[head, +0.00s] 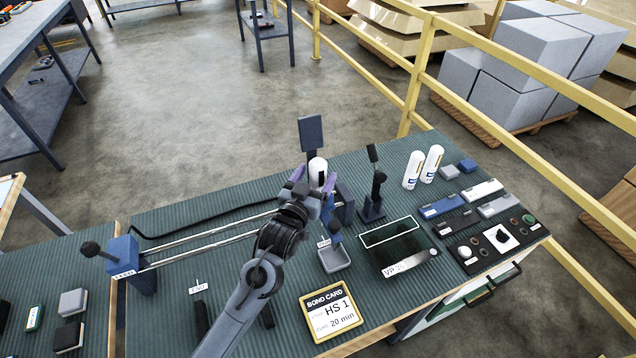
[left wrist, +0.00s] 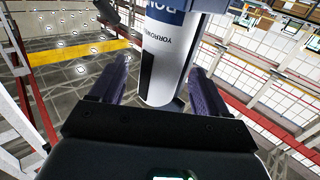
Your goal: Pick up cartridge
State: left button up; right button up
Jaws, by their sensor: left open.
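A white cartridge (head: 317,168) stands upright at the middle of the green ribbed bench mat, its lower part hidden by my gripper. My left gripper (head: 313,181) is open, with one purple finger on each side of it. In the left wrist view the white cartridge (left wrist: 160,75), with a blue band and dark lettering, sits between the two fingers (left wrist: 162,85); gaps show on both sides. Two more white cartridges (head: 413,170) (head: 432,163) stand side by side to the right. My right gripper is not in view.
A dark upright tool (head: 374,190) stands right of my gripper. A small grey tray (head: 334,258), a dark clear-topped box (head: 402,248) and a bond card (head: 331,312) lie nearer the front. Long metal rods (head: 200,240) run left to a blue block (head: 125,257). A yellow railing (head: 420,70) borders the back.

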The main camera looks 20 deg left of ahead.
pick_arm(q)
jog(key=shift+w, duration=0.2)
jog(key=shift+c, duration=0.4)
jog(key=c, duration=1.3)
jog(key=shift+r, duration=0.2)
